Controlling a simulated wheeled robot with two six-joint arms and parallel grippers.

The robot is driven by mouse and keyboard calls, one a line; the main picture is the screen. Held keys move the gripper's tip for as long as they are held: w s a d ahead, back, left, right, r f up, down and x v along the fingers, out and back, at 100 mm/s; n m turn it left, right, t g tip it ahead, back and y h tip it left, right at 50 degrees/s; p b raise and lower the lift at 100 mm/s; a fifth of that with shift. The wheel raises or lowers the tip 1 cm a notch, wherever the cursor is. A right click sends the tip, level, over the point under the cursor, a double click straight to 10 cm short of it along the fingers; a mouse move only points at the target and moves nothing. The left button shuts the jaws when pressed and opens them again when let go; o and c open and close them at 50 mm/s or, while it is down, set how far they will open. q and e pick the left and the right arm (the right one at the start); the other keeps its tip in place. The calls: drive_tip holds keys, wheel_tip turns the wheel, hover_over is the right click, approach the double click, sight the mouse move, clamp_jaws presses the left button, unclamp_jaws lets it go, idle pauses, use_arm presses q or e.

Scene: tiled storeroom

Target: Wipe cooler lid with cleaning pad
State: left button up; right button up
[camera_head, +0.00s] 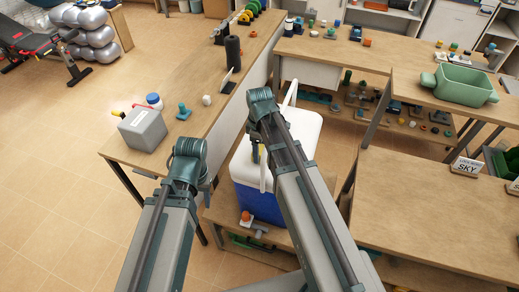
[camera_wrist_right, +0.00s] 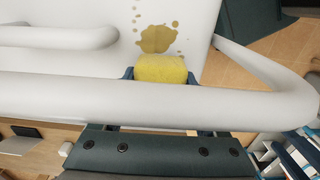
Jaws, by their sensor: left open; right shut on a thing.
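The cooler (camera_head: 255,201) has a blue body and a white lid (camera_head: 304,127), and stands on a low wooden surface. My right gripper (camera_wrist_right: 160,74) is shut on the yellow cleaning pad (camera_wrist_right: 161,67) over the lid. Brown stains (camera_wrist_right: 156,39) lie on the lid just beyond the pad, with small drops around them. I cannot tell if the pad touches the lid. The cooler's white handle (camera_wrist_right: 160,112) crosses the right wrist view in front of the gripper. My left gripper (camera_head: 205,184) is open, left of the cooler, mostly hidden by its arm.
An orange-topped object (camera_head: 247,216) stands before the cooler. A wooden table (camera_head: 430,215) at right has bare room.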

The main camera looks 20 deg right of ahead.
drive_tip(key=shift+f+b, duration=0.3)
drive_tip(key=shift+f, duration=0.1)
drive_tip(key=shift+s+d+r, duration=0.1)
drive_tip(key=shift+s+d, duration=0.5)
drive_tip(key=shift+d, duration=0.25)
drive_tip(key=shift+s+d+r, duration=0.1)
drive_tip(key=shift+s+d, duration=0.45)
drive_tip(key=shift+d, duration=0.25)
drive_tip(key=shift+s+d+f, duration=0.1)
drive_tip(key=shift+s+d, duration=0.5)
drive_tip(key=shift+d, duration=0.25)
drive_tip(key=shift+s+d+f, duration=0.1)
drive_tip(key=shift+s+d, duration=0.45)
drive_tip(key=shift+d, duration=0.25)
drive_tip(key=shift+r, duration=0.15)
drive_tip(key=shift+w+a, duration=0.5)
drive_tip(key=shift+a, duration=0.1)
drive_tip(key=shift+w+a+f, duration=0.1)
drive_tip(key=shift+w+a, duration=0.25)
drive_tip(key=shift+a, duration=0.2)
drive_tip(key=shift+w+a+f, duration=0.1)
drive_tip(key=shift+w+a, duration=0.2)
drive_tip(key=shift+a, duration=0.25)
